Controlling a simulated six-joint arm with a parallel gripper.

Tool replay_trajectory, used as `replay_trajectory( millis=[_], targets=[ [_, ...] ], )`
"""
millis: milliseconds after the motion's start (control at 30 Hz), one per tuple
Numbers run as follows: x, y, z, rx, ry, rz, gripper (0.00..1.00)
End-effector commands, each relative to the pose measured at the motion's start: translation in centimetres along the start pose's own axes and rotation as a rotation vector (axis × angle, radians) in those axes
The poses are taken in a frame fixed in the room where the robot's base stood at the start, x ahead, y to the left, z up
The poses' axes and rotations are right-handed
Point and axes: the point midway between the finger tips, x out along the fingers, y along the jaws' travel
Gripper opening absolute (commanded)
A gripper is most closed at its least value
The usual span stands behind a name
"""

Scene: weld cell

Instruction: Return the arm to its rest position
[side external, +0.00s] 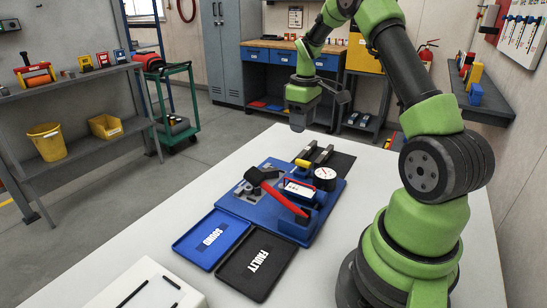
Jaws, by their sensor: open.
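My green and black arm rises from the right side of the white table (345,250) and bends over to the left. My gripper (298,127) hangs beyond the far edge of the blue fixture in this view, pointing down and apart from everything on the table. It is open, and I see nothing in it. The gripper is small here, so its fingers show little detail.
Empty trays, blue SOUND (190,246) and black FAULTY (236,282), stand in front. White box (150,285) is front left.

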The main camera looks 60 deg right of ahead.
Motion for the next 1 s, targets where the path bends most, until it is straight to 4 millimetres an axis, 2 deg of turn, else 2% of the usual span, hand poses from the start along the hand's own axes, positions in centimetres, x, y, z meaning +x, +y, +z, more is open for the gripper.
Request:
replay_trajectory(
  millis=[133, 267, 400, 500, 600, 733, 900, 1000],
  targets=[
    [-5.1, -4.3, -1.0, 0.038, 0.087, 0.026, 0.43],
    [-9.7, -9.5, -0.5, 0.094, 0.185, 0.027, 0.43],
    [-13.5, -14.8, 1.6, 0.153, 0.292, 0.000, 0.43],
    [-15.3, -18.3, 3.8, 0.194, 0.365, -0.038, 0.43],
    [-16.5, -21.3, 6.5, 0.234, 0.433, -0.091, 0.43],
    [-17.0, -24.1, 10.0, 0.283, 0.504, -0.171, 0.43],
    [-16.6, -26.1, 13.0, 0.328, 0.552, -0.257, 0.43],
    [-16.4, -26.5, 13.8, 0.341, 0.564, -0.283, 0.43]
  ],
)
